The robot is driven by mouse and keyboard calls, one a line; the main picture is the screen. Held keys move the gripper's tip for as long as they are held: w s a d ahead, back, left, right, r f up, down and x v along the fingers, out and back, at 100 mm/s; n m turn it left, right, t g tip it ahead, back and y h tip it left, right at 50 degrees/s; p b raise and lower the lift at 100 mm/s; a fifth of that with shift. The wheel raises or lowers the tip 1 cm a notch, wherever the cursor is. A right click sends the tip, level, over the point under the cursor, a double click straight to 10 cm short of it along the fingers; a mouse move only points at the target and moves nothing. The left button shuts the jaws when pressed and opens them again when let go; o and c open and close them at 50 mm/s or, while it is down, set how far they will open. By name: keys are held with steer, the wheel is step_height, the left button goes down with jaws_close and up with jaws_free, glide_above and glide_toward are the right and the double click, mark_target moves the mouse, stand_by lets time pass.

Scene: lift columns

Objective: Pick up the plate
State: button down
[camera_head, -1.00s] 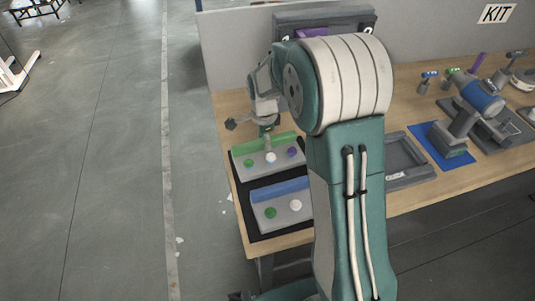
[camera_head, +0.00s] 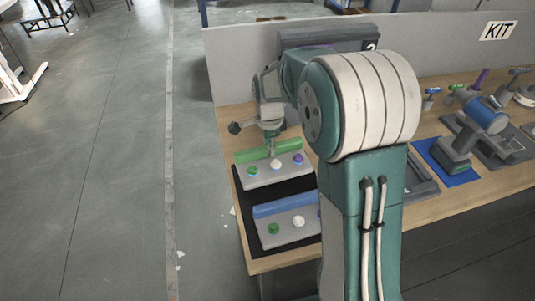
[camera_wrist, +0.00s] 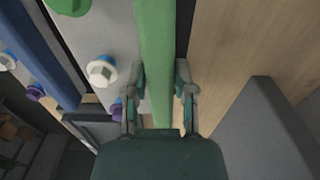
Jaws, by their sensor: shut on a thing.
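The grey plate (camera_head: 263,174) with a green bar along its back edge carries green, white and purple knobs. It is at the back of a black mat (camera_head: 292,188), with a dark gap in front of it, and seems slightly raised. My gripper (camera_head: 270,143) points down at the green bar (camera_head: 251,154). In the wrist view, the fingers of my gripper (camera_wrist: 160,72) are on both sides of the green bar (camera_wrist: 156,35), closed on it. The plate's grey face (camera_wrist: 108,35) shows left of the bar. The plate's underside is hidden.
A second grey plate with a blue bar (camera_head: 285,205) lies in front on the mat. A drill (camera_head: 480,115) on a blue mat and several tools are at right. A grey partition (camera_head: 240,65) stands behind the wooden table (camera_head: 227,118).

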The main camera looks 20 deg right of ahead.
steer(key=s+r, duration=0.2)
steer(key=s+d+r, duration=0.1)
steer(key=s+r, duration=0.1)
steer(key=r, duration=0.1)
steer(key=shift+s+d+r, duration=0.2)
steer(key=shift+s+r, duration=0.05)
steer(key=shift+s, duration=0.05)
steer(key=s+d+r, duration=0.2)
steer(key=s+r, duration=0.4)
steer(key=s, duration=0.2)
steer(key=shift+d+r, duration=0.2)
steer(key=shift+r, duration=0.1)
